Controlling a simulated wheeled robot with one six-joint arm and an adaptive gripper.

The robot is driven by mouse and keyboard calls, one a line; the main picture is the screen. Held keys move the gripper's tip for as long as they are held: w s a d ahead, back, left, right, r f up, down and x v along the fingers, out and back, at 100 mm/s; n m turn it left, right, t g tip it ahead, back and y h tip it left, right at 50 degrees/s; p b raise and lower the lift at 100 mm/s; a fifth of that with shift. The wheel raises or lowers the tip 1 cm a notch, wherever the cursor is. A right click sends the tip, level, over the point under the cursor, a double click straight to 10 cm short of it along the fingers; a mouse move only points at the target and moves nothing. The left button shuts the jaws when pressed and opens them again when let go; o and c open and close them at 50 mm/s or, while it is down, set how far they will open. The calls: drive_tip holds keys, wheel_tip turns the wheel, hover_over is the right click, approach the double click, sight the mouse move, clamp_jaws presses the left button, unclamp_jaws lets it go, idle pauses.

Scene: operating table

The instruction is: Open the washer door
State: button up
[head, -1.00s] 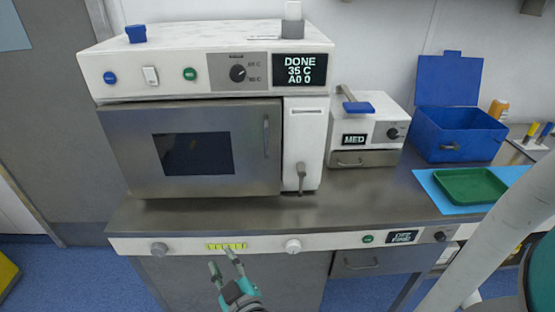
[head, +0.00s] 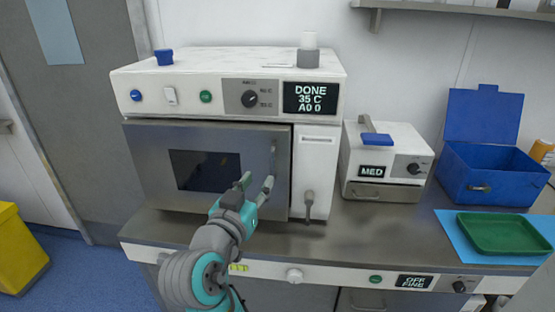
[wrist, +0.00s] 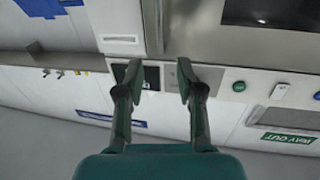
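The washer (head: 225,70) is a white and steel box on the counter, its screen reading DONE 35 C A0 0. Its steel door (head: 150,165) with a dark window looks closed. The upright door handle (head: 273,158) is near the door's right edge. A grey lever (head: 308,205) hangs down on the white panel right of the door. My gripper (head: 257,182) is open and empty in front of the door's lower right, close to the handle; contact cannot be told. In the wrist view my gripper (wrist: 158,75) shows parted fingers with nothing between them.
A small white device (head: 385,160) marked MED stands right of the washer. Beyond it are a blue box (head: 495,172) and a green tray (head: 495,233). The steel counter (head: 360,235) is bare before the MED device. A yellow bin (head: 20,255) stands at left.

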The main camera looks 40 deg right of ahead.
sight(272, 161)
drive_tip(key=x, duration=1)
drive_tip(key=shift+w+d, duration=0.15)
drive_tip(key=shift+d, duration=0.15)
clamp_jaws()
